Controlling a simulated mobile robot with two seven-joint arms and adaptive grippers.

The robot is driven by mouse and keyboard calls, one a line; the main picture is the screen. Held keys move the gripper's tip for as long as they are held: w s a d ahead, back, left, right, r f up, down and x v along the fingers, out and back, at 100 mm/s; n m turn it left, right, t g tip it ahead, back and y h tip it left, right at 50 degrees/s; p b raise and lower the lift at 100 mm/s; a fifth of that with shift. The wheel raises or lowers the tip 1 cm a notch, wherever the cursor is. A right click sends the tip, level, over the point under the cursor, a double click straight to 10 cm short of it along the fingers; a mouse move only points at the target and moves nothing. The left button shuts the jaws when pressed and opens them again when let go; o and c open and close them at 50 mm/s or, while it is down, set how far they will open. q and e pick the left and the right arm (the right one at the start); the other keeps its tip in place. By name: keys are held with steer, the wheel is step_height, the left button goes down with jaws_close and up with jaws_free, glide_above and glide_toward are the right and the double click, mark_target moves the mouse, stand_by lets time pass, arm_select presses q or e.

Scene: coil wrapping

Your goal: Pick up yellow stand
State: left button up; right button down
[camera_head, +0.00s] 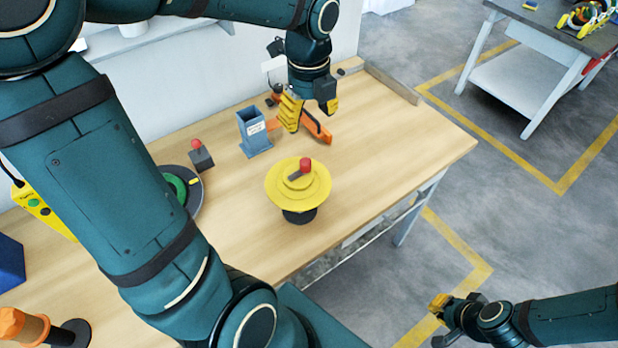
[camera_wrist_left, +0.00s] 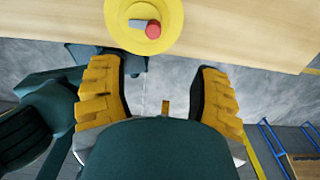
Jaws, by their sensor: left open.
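The yellow stand (camera_head: 297,190) is a round yellow disc with a stepped hub, a red knob on top and a dark base below. It stands upright near the table's front edge. It also shows at the top of the left wrist view (camera_wrist_left: 168,14), ahead of the fingers and left of centre. My left gripper (camera_head: 311,118) is above the table behind the stand, apart from it. Its yellow-padded fingers are spread, with nothing between them in the wrist view (camera_wrist_left: 162,75). My right gripper (camera_head: 447,318) is low at the bottom right, off the table; its jaw opening is unclear.
A blue-grey holder (camera_head: 253,132) and orange tool (camera_head: 318,128) are near my left gripper. A small red-knobbed block (camera_head: 201,156) and a green-centred disc (camera_head: 176,188) lie left of the stand. The wooden table (camera_head: 400,150) is bare to the right.

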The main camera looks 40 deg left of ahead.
mark_target(306, 161)
arm_select(q)
steer(key=f, duration=0.2)
steer(key=f+b, duration=0.1)
steer(key=f, duration=0.5)
steer(key=shift+s, duration=0.3)
steer(key=shift+s+f+b, duration=0.15)
steer(key=shift+f+b, duration=0.15)
steer(key=shift+f, duration=0.1)
step_height(306, 161, down, 4)
steer(key=shift+s+f+b, duration=0.1)
steer(key=shift+f+b, duration=0.1)
steer(key=shift+b, duration=0.3)
jaws_close()
